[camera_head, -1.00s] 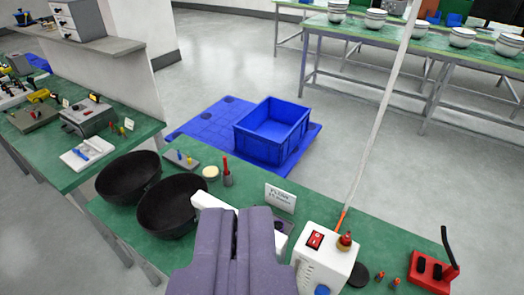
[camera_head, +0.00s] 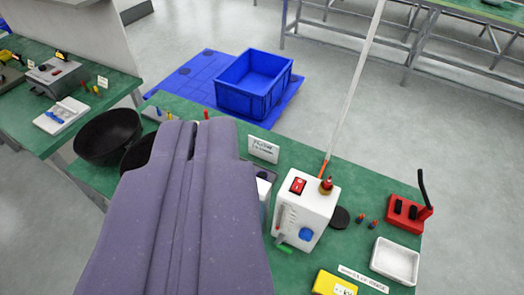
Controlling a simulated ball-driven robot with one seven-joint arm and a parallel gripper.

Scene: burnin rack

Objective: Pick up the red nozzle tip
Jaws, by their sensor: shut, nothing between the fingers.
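Two small dark pieces with red or orange tops stand on the green bench right of the white box: one left (camera_head: 361,218), one right (camera_head: 374,223). They are too small to tell which is the red nozzle tip. My gripper (camera_head: 194,128), with broad purple fingers, is shut and empty. It fills the lower left and middle of the view, well left of these pieces. It hides part of the bench and of a black bowl.
A white box (camera_head: 306,212) with a red switch, blue knob and upright rod stands between my gripper and the pieces. A red holder (camera_head: 408,213), white tray (camera_head: 396,261) and yellow box (camera_head: 333,285) are at right. A blue crate (camera_head: 252,82) stands beyond the bench.

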